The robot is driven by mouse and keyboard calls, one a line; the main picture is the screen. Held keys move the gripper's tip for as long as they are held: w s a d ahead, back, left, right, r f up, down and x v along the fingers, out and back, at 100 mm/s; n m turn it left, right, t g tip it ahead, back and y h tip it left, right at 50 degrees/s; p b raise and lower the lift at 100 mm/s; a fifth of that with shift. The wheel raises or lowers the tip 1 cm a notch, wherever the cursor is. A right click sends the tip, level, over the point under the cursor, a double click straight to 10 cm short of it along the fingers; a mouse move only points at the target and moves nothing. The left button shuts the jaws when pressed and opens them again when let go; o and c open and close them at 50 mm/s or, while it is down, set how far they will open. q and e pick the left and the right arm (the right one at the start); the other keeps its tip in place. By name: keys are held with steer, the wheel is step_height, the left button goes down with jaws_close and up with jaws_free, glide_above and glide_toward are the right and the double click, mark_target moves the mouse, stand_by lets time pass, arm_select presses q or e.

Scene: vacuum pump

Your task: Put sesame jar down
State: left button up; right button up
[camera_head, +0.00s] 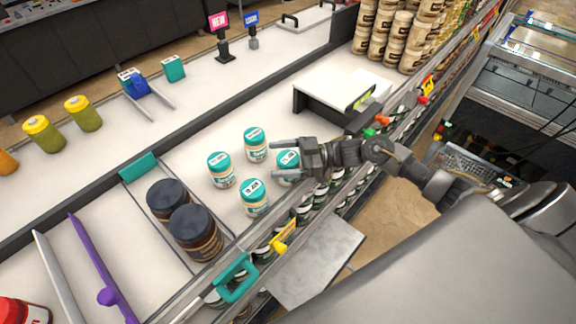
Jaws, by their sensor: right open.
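Several white jars with teal lids stand upright on the white shelf; which one is the sesame jar cannot be read from the labels. One jar (287,171) stands between the fingers of my right gripper (273,162), partly hidden by them. The gripper is open, with one finger on each side of this jar. Other teal-lidded jars stand to its left: a back jar (256,146), a left jar (220,171) and a front jar (254,198). My left gripper is not in view.
Two dark-lidded jars (196,232) stand in the lane to the left. A white riser with a black edge (341,98) is behind my right gripper. A teal clip (235,280) and a yellow tag (284,237) sit along the front edge. Bare shelf lies behind the jars.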

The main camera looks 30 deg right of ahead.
steer(key=shift+d, duration=0.1)
steer(key=shift+c, duration=0.6)
steer(key=c, duration=1.2)
steer(key=shift+o, duration=0.2)
steer(key=shift+r+b, duration=0.75)
steer(key=shift+r, duration=0.05)
steer(key=s+d+r, duration=0.1)
steer(key=r, duration=0.1)
steer(key=s+r+b, duration=0.1)
steer(key=r, duration=0.1)
steer(key=s+d+r+b, duration=0.1)
steer(key=r, duration=0.1)
steer(key=shift+s+d+r, duration=0.1)
steer(key=shift+s+d, duration=0.15)
steer(key=shift+d, duration=0.1)
steer(key=s+d+r+b, duration=0.2)
steer(key=s+d+r, duration=0.3)
steer(key=s+d, duration=0.1)
steer(key=shift+s+b, duration=0.35)
steer(key=shift+s, duration=0.45)
